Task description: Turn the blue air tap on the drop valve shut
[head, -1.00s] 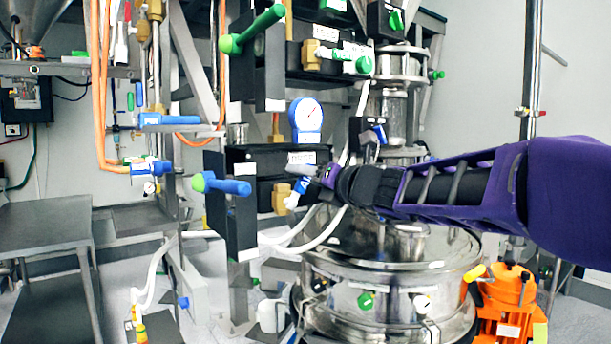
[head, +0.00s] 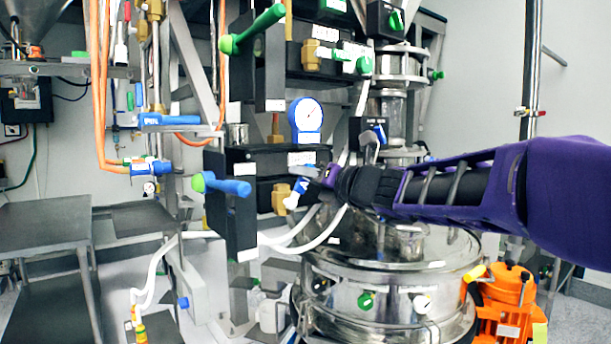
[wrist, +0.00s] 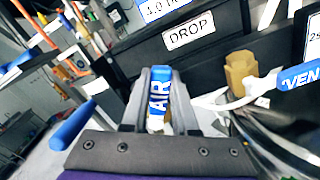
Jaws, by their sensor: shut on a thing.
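The blue air tap (wrist: 159,92), marked AIR, sits between the two grey fingers of my gripper (wrist: 157,112) in the wrist view. The fingers are shut on its handle, one on each side. In the head view the tap (head: 300,186) shows as a small blue and white piece at the tip of my gripper (head: 312,174). The drop valve (wrist: 140,50) is the black block behind it, with a white DROP label (wrist: 189,35). The fingers hide the sides of the handle, and its pivot is hard to make out.
A brass fitting (wrist: 240,70) and a blue VENT tap (wrist: 300,76) lie just right of my gripper in the wrist view. A blue-handled lever (head: 228,186) juts out at the left. White hoses (head: 310,238) hang below, above a steel sifter drum (head: 380,300).

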